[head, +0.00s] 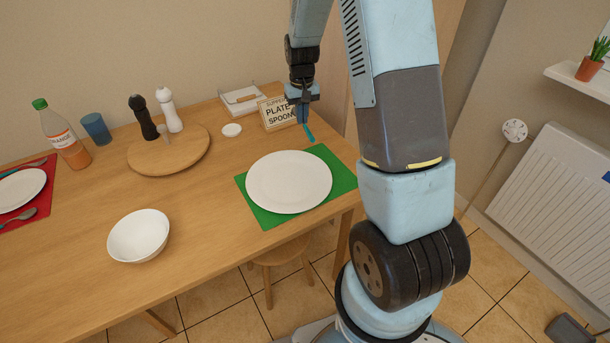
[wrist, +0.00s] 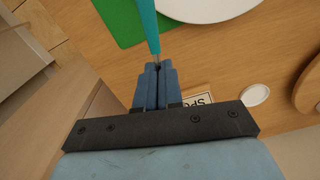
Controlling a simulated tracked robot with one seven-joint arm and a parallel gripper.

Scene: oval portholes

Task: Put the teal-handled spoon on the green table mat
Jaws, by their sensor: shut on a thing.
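The green table mat (head: 256,212) lies near the table's right end, with a white plate (head: 289,182) on it. The mat also shows in the wrist view (wrist: 118,22). My gripper (head: 303,112) is beyond the mat's far edge, in front of the small sign. It is shut on the teal-handled spoon (head: 308,133), whose teal handle points towards the mat. In the wrist view the handle (wrist: 147,22) reaches out from the closed fingers (wrist: 153,72) and overlaps the mat in the picture. The spoon's bowl is hidden. I cannot tell the exact height above the table.
A sign (head: 275,113) and a white lid-like disc (head: 232,130) are near my gripper. A round wooden board (head: 180,160) holds two mills. A white bowl (head: 138,236) stands front left. A red mat (head: 45,200) with plate and spoons, a bottle (head: 66,145) and a blue cup (head: 96,129) are left.

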